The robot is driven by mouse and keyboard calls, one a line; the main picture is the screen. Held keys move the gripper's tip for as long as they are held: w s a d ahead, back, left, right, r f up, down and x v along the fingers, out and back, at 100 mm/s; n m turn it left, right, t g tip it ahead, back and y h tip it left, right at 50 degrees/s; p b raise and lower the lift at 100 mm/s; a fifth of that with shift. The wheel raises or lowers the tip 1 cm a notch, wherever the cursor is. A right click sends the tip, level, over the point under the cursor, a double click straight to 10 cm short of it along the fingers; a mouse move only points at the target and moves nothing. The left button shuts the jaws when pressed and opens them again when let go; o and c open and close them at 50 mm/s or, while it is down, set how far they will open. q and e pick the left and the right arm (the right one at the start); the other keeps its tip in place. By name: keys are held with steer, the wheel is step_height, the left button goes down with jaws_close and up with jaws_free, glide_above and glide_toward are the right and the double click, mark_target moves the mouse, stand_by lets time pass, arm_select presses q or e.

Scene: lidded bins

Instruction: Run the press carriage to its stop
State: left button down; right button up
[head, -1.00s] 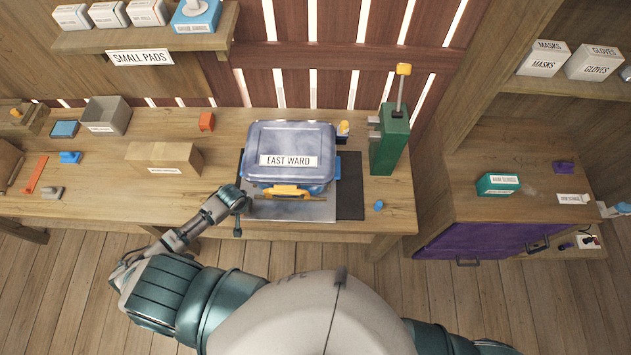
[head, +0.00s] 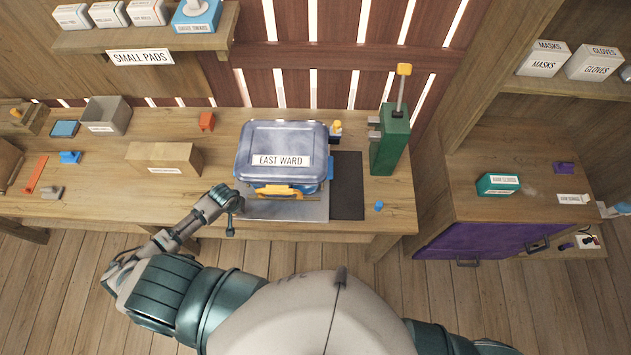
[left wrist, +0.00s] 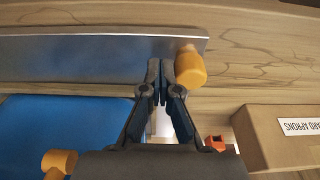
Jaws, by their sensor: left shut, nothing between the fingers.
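A grey metal carriage plate (head: 290,209) lies on the table with a blue bin (head: 325,178) on it. The bin has a grey lid (head: 284,136) labelled EAST WARD and a yellow front latch (head: 278,190). My left gripper (head: 229,226) is at the plate's left front corner, shut and empty. In the left wrist view its fingertips (left wrist: 160,72) are at the edge of a metal strip (left wrist: 90,55), beside an orange knob (left wrist: 189,67). Whether they touch either is unclear. My right gripper is out of view.
A dark base strip (head: 347,185) is bare right of the plate. A green press post (head: 390,145) with a lever stands at the right. A small blue piece (head: 379,206) lies front right.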

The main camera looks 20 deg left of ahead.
arm_select(q)
steer(key=shift+w+d, duration=0.25)
steer(key=shift+d, duration=0.35)
step_height(320, 180, up, 7)
stand_by(0.5)
stand_by(0.3)
